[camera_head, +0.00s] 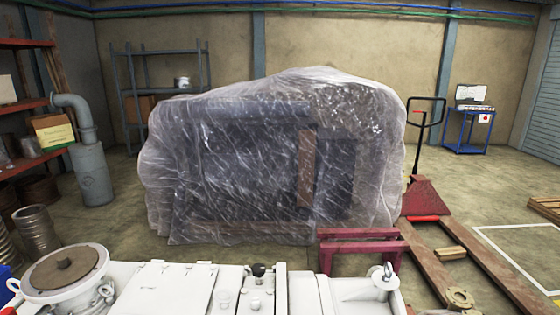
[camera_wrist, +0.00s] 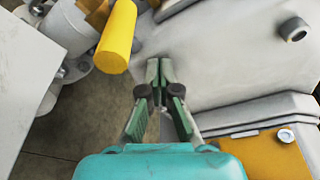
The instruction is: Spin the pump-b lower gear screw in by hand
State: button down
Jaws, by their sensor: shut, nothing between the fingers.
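In the wrist view, my gripper (camera_wrist: 160,72) is shut and empty, its green fingers close together at the tips over a pale grey housing (camera_wrist: 220,60). A short round stub with a dark end (camera_wrist: 294,28) stands on the housing at the upper right. A small round screw-like piece (camera_wrist: 286,135) sits on an orange-yellow plate (camera_wrist: 255,150) at the lower right. Both are apart from my fingers. I cannot tell which piece, if any, is the pump-b lower gear screw. My gripper does not show in the head view.
In the wrist view, a yellow cylinder (camera_wrist: 117,38) stands close to the left of my fingers. In the head view, white machinery (camera_head: 170,290) fills the front edge. Behind it are a plastic-wrapped machine (camera_head: 270,160) and a red pallet jack (camera_head: 422,197).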

jog(key=shift+w+r, duration=0.25)
jog(key=shift+r, duration=0.15)
dwell(0.4)
jog(key=w+v, duration=0.1)
jog(key=v, duration=0.4)
jog(key=shift+s+d, duration=0.35)
jog(key=shift+d, duration=0.2)
jog(key=shift+f, duration=0.1)
